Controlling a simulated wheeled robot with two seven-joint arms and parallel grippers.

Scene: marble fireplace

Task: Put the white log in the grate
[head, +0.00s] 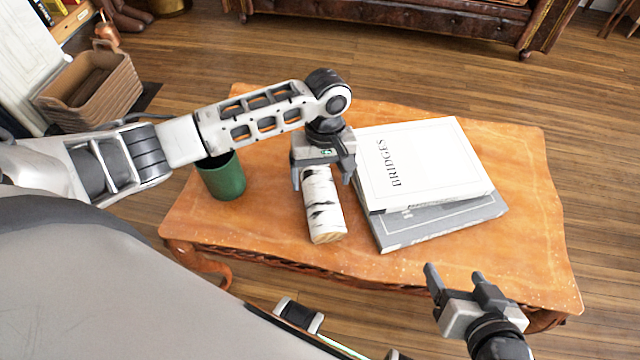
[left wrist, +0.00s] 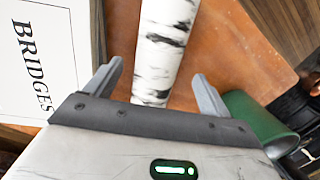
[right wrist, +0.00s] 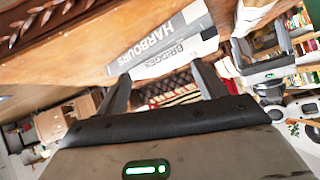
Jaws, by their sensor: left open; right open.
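The white log (head: 323,210), with black bark marks and a pale cut end, lies on the wooden table (head: 530,190). My left gripper (head: 322,178) is open over the log's far end. In the left wrist view the log (left wrist: 163,45) runs between the open fingers (left wrist: 157,72), with a gap on each side. Whether the fingers reach down beside it is hard to tell. My right gripper (head: 456,275) is open and empty near the table's front right edge, apart from the log. It also shows in the right wrist view (right wrist: 161,75). The grate is not in view.
Two stacked books, a white one (head: 425,160) on a grey one (head: 445,222), lie just right of the log. A green cup (head: 222,180) stands left under my left arm. A wicker basket (head: 90,90) and leather sofa (head: 400,20) stand beyond the table.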

